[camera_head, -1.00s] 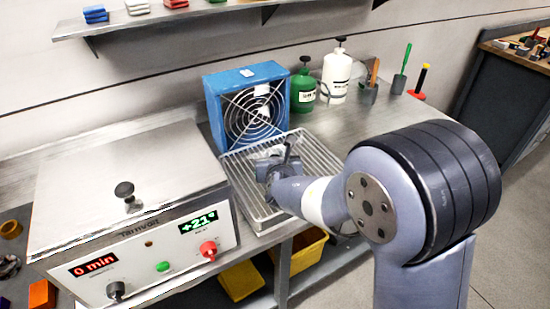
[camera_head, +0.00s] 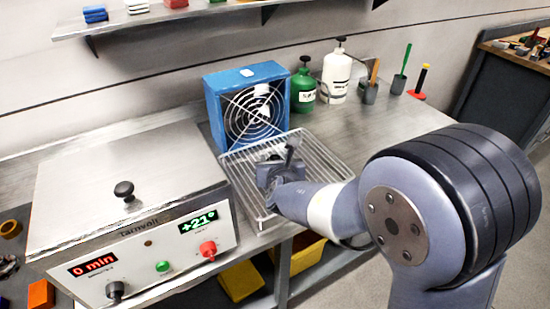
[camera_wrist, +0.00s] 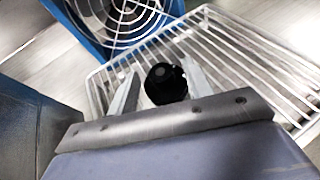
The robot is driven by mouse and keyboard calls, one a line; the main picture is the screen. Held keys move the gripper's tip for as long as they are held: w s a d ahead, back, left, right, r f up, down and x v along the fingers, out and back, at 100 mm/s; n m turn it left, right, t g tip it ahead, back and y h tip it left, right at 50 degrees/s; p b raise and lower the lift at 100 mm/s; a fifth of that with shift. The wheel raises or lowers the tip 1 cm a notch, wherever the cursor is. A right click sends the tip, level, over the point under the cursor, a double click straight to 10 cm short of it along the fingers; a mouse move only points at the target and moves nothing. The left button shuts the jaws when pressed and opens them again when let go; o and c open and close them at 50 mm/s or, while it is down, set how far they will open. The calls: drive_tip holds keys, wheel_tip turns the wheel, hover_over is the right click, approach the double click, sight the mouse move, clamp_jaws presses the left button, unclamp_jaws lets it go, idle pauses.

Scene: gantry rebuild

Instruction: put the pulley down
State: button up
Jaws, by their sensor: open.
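The pulley (camera_wrist: 166,84) is a black round piece in the wrist view. It sits on the wire drying rack (camera_wrist: 240,62), between the two fingers of my gripper (camera_wrist: 160,80). The fingers are spread, with a gap visible at least on the left side. In the head view my gripper (camera_head: 278,168) is over the rack (camera_head: 325,160), in front of the blue fan. There the pulley is hidden or too dark to make out behind my gripper and wrist.
A blue box fan (camera_head: 247,105) stands behind the rack. A metal lidded heater unit (camera_head: 120,190) is to the left. Green (camera_head: 304,88) and white (camera_head: 336,76) bottles stand behind right. Bench room is free right of the rack.

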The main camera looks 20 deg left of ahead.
sight(275, 158)
drive_tip(key=v, duration=0.9)
drive_tip(key=shift+s+r, duration=0.15)
drive_tip(key=x, duration=1.2)
drive_tip(key=shift+d+f, duration=0.1)
drive_tip(key=shift+f, duration=0.35)
wheel_tip(275, 158, up, 2)
drive_tip(key=shift+r+p, duration=0.15)
drive_tip(key=shift+p, duration=0.25)
drive_tip(key=shift+r, duration=0.35)
